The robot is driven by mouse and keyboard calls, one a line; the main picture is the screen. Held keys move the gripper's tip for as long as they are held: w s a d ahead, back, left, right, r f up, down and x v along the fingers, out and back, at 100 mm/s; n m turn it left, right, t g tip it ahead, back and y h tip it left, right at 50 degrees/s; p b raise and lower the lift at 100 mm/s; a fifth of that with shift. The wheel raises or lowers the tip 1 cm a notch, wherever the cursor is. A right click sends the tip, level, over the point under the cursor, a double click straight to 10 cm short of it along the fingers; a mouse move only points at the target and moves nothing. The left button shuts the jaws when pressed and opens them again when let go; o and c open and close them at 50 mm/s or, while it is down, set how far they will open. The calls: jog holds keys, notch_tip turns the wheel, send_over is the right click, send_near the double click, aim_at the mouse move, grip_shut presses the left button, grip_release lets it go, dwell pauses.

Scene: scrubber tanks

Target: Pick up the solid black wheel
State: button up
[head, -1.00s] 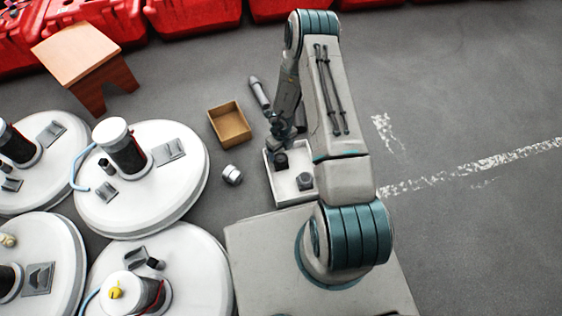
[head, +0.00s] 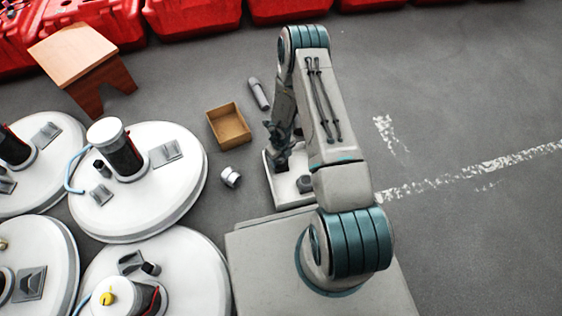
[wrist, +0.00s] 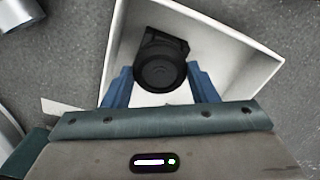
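The black wheel (wrist: 160,72) sits in a black housing inside a white tray (wrist: 250,35) in the wrist view. My gripper (wrist: 160,69) is over the tray, with one blue finger on each side of the wheel. The fingers are apart, and a narrow gap seems to show beside the wheel. In the head view my gripper (head: 277,146) reaches down into the far part of the tray (head: 269,181). The wheel (head: 281,163) is mostly hidden there behind the gripper.
A small dark and grey part (head: 305,184) is at the tray's near end. An open cardboard box (head: 229,125), a grey cylinder (head: 259,93) and a silver cylinder (head: 231,177) lie to the left. Large white round tanks (head: 150,205) fill the left side. The floor at right is clear.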

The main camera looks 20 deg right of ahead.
jog(key=shift+c, duration=0.2)
jog(key=shift+r+p, duration=0.35)
jog(key=shift+r, duration=0.2)
notch_tip(320, 180, up, 4)
jog(key=shift+f+p, duration=0.1)
jog(key=shift+p, duration=1.05)
jog(key=s+d+r+p, duration=0.1)
jog(key=s+d+r, duration=0.15)
jog(key=s, duration=0.25)
jog(key=s+d+r+p, duration=0.1)
jog(key=s+r, duration=0.3)
jog(key=s, duration=0.2)
notch_tip(320, 180, up, 56)
jog(key=n+p, duration=3.1)
jog(key=p, duration=0.2)
send_over(281, 159)
jog(key=shift+s, duration=0.45)
